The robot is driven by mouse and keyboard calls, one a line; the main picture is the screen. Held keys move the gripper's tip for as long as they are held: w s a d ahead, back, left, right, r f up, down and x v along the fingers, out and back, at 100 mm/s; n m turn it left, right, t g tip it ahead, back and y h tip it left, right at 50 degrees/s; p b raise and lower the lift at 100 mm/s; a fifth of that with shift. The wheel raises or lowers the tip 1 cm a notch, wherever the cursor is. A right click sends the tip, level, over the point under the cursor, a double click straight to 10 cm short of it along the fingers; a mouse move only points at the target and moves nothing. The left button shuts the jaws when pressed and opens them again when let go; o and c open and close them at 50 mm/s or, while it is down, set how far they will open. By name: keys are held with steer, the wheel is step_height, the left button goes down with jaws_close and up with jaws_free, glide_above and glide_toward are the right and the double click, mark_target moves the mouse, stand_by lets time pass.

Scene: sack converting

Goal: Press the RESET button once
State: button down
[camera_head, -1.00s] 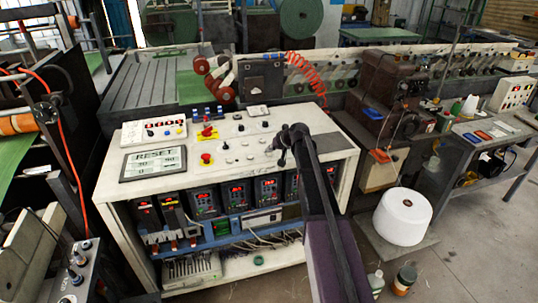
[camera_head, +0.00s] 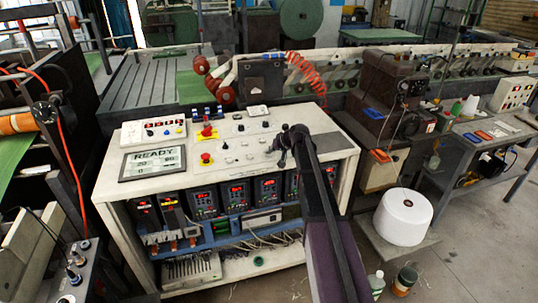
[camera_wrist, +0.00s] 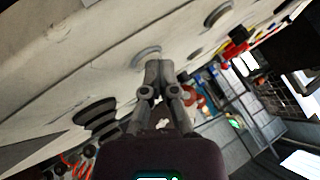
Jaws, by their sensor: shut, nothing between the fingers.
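The light control console (camera_head: 235,170) stands in front of me with several buttons and knobs on its sloped top. Its display (camera_head: 153,162) reads READY with smaller figures beneath. My gripper (camera_head: 281,163) is shut and empty over the right part of the panel. In the wrist view the closed fingertips (camera_wrist: 158,66) are at the panel face, just beside a round grey button ring (camera_wrist: 146,54) that they partly cover. I cannot tell whether they touch it. No RESET label is legible on any button.
A red mushroom button (camera_head: 206,158) with a yellow base sits left of my gripper. A small switch box (camera_head: 153,131) stands at the panel's back left. Lit drive units (camera_head: 237,193) fill the shelf below. A white roll (camera_head: 403,217) stands at the right.

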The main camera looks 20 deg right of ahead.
steer(key=shift+r, duration=0.15)
steer(key=shift+r+p, duration=0.7)
steer(key=shift+p, duration=0.15)
step_height(320, 180, up, 5)
steer(key=p, duration=0.5)
stand_by(0.4)
stand_by(0.7)
steer(key=s+a+f+g+h, duration=0.2)
steer(key=s, duration=1)
steer(key=s+a+f+n+g+h, duration=0.1)
steer(key=s+a+g, duration=0.1)
steer(key=s, duration=1)
steer(key=s+a+f+g+h, duration=0.2)
steer(key=s+a+g, duration=0.1)
steer(key=s, duration=0.8)
steer(key=shift+s+a+f+h, duration=0.3)
steer(key=shift+s+f, duration=0.05)
steer(key=shift+s, duration=0.05)
